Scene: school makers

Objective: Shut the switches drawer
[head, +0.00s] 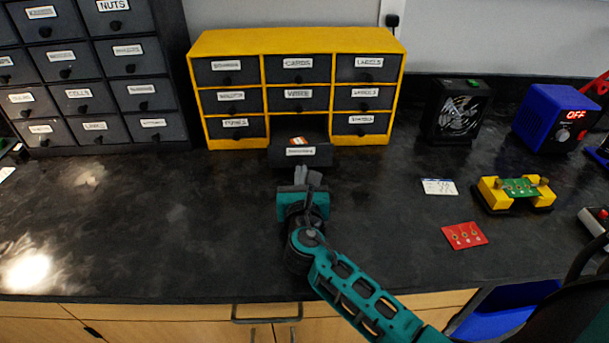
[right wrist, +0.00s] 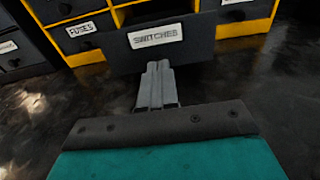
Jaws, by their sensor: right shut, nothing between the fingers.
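The switches drawer (head: 300,154) is the bottom middle drawer of the yellow cabinet (head: 297,39). It stands pulled out, and something red and white shows inside it. Its "SWITCHES" label reads clearly on the drawer front (right wrist: 190,52) in the right wrist view. My right gripper (head: 301,175) is shut and empty just in front of the drawer front. In the right wrist view the shut fingers (right wrist: 157,72) point at the front, their tips close below the label; I cannot tell if they touch it. My left gripper is not in view.
The other drawers of the yellow cabinet look shut. A dark drawer cabinet (head: 88,89) stands to the left. To the right are a fan box (head: 456,112), a blue power box (head: 556,118), a yellow clamp with a green board (head: 515,192) and a red card (head: 464,235).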

